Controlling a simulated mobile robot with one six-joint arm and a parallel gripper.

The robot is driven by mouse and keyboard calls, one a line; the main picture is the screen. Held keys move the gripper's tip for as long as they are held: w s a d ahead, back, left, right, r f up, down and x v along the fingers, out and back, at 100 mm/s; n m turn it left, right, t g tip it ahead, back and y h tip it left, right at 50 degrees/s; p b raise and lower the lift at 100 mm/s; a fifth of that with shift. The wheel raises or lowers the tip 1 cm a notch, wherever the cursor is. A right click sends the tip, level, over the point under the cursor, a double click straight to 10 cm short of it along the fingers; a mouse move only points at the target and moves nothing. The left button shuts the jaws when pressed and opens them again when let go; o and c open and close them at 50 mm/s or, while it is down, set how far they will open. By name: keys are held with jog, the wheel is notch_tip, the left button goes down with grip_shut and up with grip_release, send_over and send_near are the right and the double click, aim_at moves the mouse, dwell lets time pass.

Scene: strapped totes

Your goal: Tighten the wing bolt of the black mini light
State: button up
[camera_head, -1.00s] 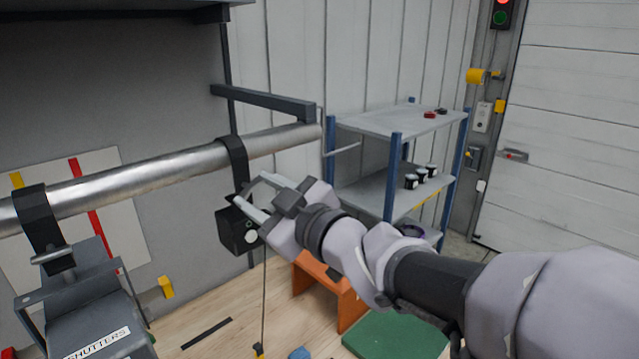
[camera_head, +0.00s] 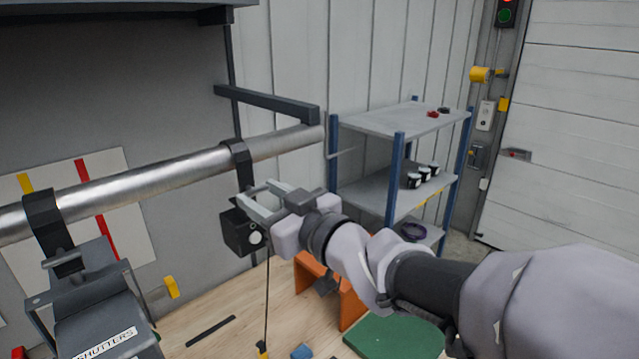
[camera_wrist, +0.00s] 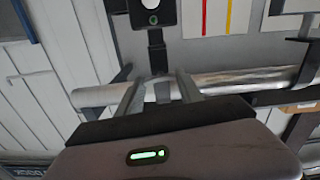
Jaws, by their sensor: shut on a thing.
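The black mini light (camera_head: 240,232) hangs below the metal pipe (camera_head: 150,175) from a black clamp (camera_head: 236,155), with a white round spot on its face. It also shows at the top of the wrist view (camera_wrist: 148,14). My gripper (camera_head: 255,190) is at the clamp, just above the light's body. In the wrist view, a small grey piece (camera_wrist: 163,92), seemingly the wing bolt, sits between the two fingers. The jaws are shut on it. The bolt is too small and hidden to make out in the head view.
A larger grey light labelled SHUTTERS (camera_head: 105,325) hangs from the pipe at the left. A cord drops below the mini light. A shelf unit (camera_head: 365,125) with small black items stands behind my arm. An orange stand (camera_head: 345,295) and green mat (camera_head: 395,335) are below.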

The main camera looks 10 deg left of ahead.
jog(key=o, duration=1.4)
jog(key=shift+s+d, duration=0.1)
jog(key=p+v, duration=0.1)
jog(key=v, duration=1.6)
jog(key=shift+d, duration=0.15)
